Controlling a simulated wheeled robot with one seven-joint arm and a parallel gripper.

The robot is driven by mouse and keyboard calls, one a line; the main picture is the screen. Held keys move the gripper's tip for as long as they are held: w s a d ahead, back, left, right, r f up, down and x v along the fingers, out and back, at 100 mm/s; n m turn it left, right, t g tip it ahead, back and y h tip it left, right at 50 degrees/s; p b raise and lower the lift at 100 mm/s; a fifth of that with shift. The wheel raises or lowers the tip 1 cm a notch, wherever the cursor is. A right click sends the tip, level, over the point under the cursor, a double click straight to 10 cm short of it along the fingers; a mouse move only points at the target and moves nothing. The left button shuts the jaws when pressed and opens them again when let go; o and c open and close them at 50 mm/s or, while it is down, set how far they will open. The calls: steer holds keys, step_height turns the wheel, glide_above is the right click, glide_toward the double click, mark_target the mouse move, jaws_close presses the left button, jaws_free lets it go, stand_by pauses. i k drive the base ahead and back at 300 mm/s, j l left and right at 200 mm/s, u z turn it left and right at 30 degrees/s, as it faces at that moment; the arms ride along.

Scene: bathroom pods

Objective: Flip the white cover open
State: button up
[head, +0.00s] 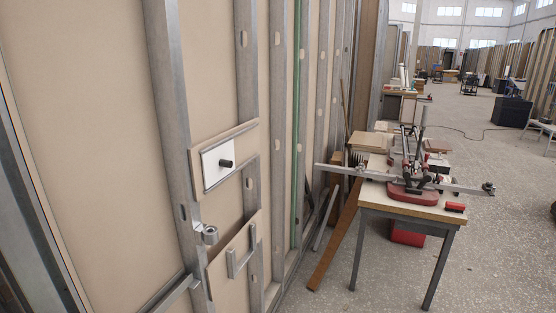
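A white square plate (211,176), which looks like the white cover, sits upright and flat against a beige board (240,130) on the metal-framed wall, left of the picture's middle. A short black knob or peg (226,163) sticks out from its right part. I cannot see a hinge or tell which edge it turns on. My gripper is not in view, so its state does not show.
Below the plate, a metal pipe fitting (209,234) and a metal bracket (241,252) jut from the wall. Open floor (490,255) lies farther right.

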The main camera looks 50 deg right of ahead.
mark_target(217, 162)
steer(key=z, duration=1.1)
